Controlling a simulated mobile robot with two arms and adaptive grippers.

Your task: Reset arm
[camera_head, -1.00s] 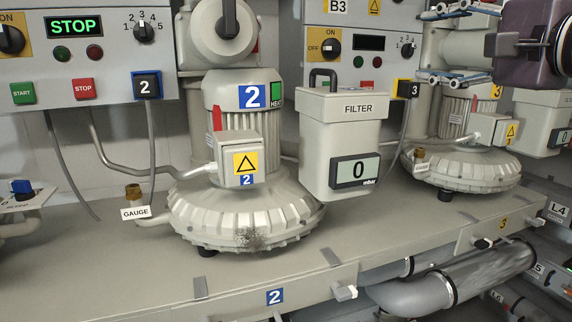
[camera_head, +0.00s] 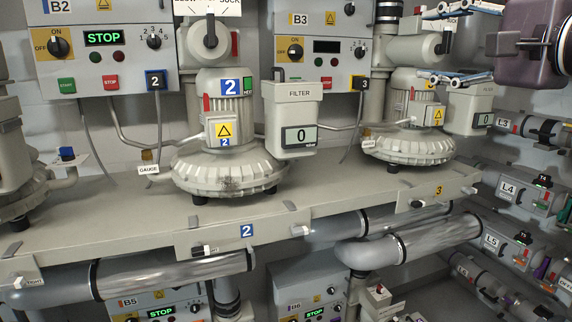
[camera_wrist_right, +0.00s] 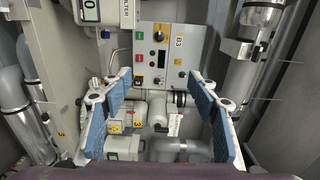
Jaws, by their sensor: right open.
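My right gripper (camera_head: 430,44) is at the upper right of the head view, its arm coming in from the right edge. Its two blue-padded fingers are spread wide apart. In the right wrist view the gripper (camera_wrist_right: 160,92) is open, with nothing between the pads. Beyond it there, control panel B3 (camera_wrist_right: 165,62) and blower 3 parts show at a distance. In the head view the fingers overlap the area of blower 3 (camera_head: 410,140); I cannot tell the exact gap. My left gripper is not in view.
Blower 2 (camera_head: 228,165) and its filter box (camera_head: 291,110) stand on a grey bench (camera_head: 100,222). Panels B2 (camera_head: 105,60) and B3 (camera_head: 325,57) are on the wall behind. Large pipes (camera_head: 175,272) run below the bench. Labelled tube fittings (camera_head: 515,193) fill the right side.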

